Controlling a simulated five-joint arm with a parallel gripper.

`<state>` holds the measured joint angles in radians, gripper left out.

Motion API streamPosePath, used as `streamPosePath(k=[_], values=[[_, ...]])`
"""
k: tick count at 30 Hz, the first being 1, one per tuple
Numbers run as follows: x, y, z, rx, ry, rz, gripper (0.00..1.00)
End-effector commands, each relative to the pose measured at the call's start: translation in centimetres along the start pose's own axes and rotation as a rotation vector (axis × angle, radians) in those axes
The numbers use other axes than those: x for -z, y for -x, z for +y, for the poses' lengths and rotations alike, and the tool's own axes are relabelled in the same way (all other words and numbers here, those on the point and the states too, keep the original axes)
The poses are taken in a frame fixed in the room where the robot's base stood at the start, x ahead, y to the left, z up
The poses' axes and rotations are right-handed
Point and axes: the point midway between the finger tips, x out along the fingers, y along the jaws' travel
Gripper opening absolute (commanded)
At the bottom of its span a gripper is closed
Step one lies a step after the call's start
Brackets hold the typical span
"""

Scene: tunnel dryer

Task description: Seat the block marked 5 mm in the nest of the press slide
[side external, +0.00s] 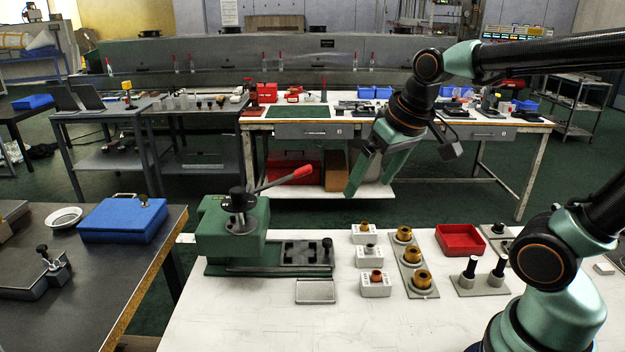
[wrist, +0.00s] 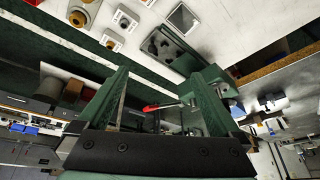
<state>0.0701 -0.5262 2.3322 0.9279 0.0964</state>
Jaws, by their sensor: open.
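Three pale blocks with knobbed inserts stand in a column on the white table: a back one (side external: 364,235), a middle one (side external: 369,257) and a front one (side external: 376,287). Their markings are too small to read, so I cannot tell which is 5 mm. The green press (side external: 230,232) stands to their left. Its slide carries a dark nest plate (side external: 307,252), which also shows in the wrist view (wrist: 166,46); no pale block sits on it. My gripper (side external: 367,188) is open and empty, pointing down above and behind the blocks. Its fingers also show in the wrist view (wrist: 165,75).
The press's red-tipped lever (side external: 290,178) reaches toward my gripper. A flat metal plate (side external: 316,291) lies before the slide. A grey strip with brass pieces (side external: 411,268), a red tray (side external: 459,239) and a stand with black-handled pieces (side external: 480,283) are to the right.

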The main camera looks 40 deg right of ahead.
Motion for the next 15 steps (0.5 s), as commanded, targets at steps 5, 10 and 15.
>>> streamPosePath(k=[5,10,15], values=[[3.5,-2.2,2.6,-0.043,-0.182,-0.093,1.0],[6.1,-5.2,5.5,-0.084,-0.352,-0.171,1.0],[7.9,-9.1,8.9,-0.127,-0.522,-0.247,1.0]])
